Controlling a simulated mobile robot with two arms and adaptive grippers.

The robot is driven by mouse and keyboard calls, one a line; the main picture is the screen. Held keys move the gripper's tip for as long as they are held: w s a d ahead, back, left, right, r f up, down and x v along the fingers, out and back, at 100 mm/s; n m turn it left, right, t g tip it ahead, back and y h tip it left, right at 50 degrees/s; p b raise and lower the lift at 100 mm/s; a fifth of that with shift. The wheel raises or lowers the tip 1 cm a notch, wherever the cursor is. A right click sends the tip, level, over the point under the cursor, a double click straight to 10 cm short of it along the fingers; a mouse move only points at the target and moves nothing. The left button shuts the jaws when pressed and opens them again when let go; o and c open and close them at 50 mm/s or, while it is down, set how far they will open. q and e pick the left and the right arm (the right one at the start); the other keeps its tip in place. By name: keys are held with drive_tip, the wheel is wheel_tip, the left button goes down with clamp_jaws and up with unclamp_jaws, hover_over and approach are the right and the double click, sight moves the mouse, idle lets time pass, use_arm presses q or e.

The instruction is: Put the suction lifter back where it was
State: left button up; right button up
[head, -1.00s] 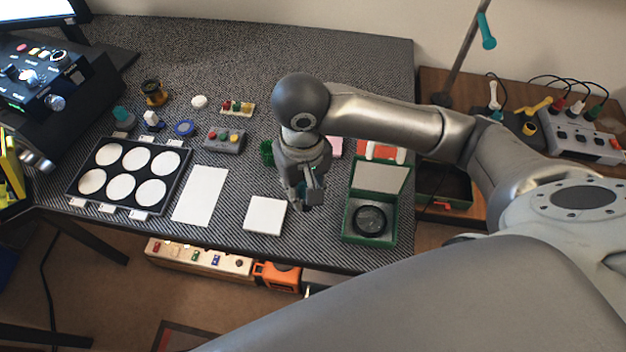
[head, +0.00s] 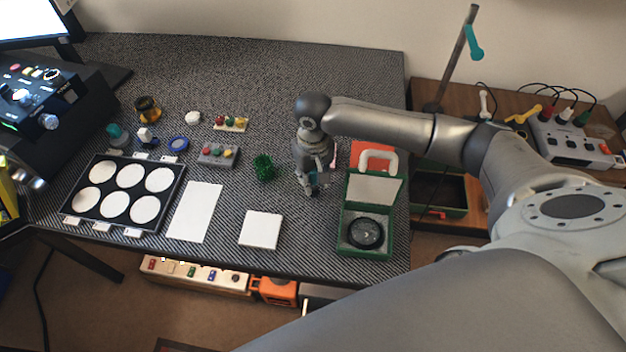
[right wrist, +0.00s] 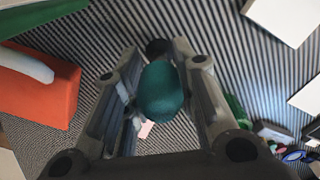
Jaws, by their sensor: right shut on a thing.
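The suction lifter has a teal bulb (right wrist: 162,92) and a dark end (right wrist: 158,48) in the right wrist view. My right gripper (head: 312,188) is shut on it, with the bulb between the two fingers. In the head view the gripper points down over the dark striped mat (head: 270,105), between a green bristly piece and an open green case. The lifter is mostly hidden there. I cannot tell whether its end touches the mat. My left gripper is not in view.
The green case (head: 350,243) holds a dark round lens (head: 366,233). Behind it is an orange block with a white handle (head: 378,156). The green bristly piece (head: 263,168) and a white pad (head: 260,230) lie left of the gripper. A black tray with white discs (head: 113,218) lies farther left.

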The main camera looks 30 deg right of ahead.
drive_tip(key=shift+f, duration=0.8)
drive_tip(key=shift+f, duration=0.15)
drive_tip(key=o, duration=0.9)
drive_tip(key=shift+o, duration=0.2)
wheel_tip(320, 180, up, 12)
drive_tip(key=shift+r, duration=0.2)
